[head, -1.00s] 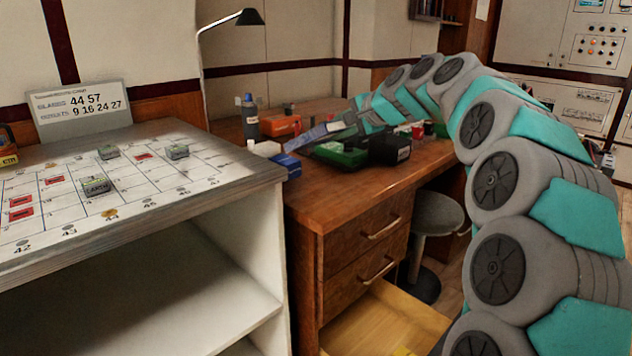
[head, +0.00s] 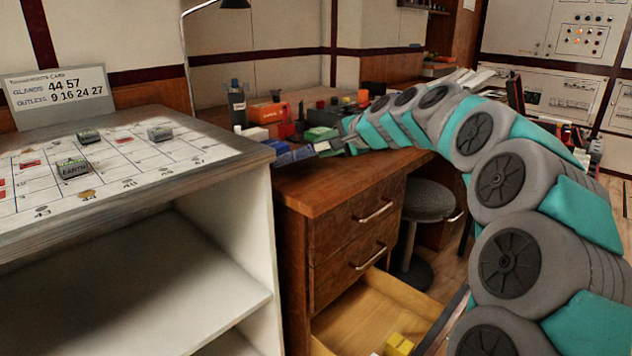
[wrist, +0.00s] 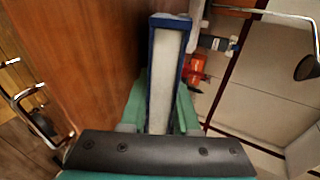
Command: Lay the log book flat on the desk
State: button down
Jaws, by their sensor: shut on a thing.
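The log book (wrist: 168,75) has blue covers and white page edges. In the wrist view it is between the fingers of my gripper (wrist: 160,108), which is shut on it. Its page edge faces the wrist camera, with a cover on either side. I cannot tell whether the book touches the desk. The desk top (wrist: 85,50) also fills the left of the wrist view.
An orange box (head: 266,112), a dark bottle (head: 237,105), a green item (head: 320,133) and other small things crowd the back of the desk. An open drawer (head: 375,305) juts out below. A stool (head: 428,200) stands beside it. The desk's front strip is clear.

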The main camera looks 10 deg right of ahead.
jog(key=shift+f, duration=0.25)
jog(key=c, duration=0.8)
grip_release()
jog(key=shift+s, duration=0.1)
jog(key=p+v, duration=0.1)
jog(key=v, duration=0.6)
jog(key=shift+s+d+r, duration=0.2)
jog(key=shift+s+d, duration=0.05)
jog(key=shift+s, duration=0.05)
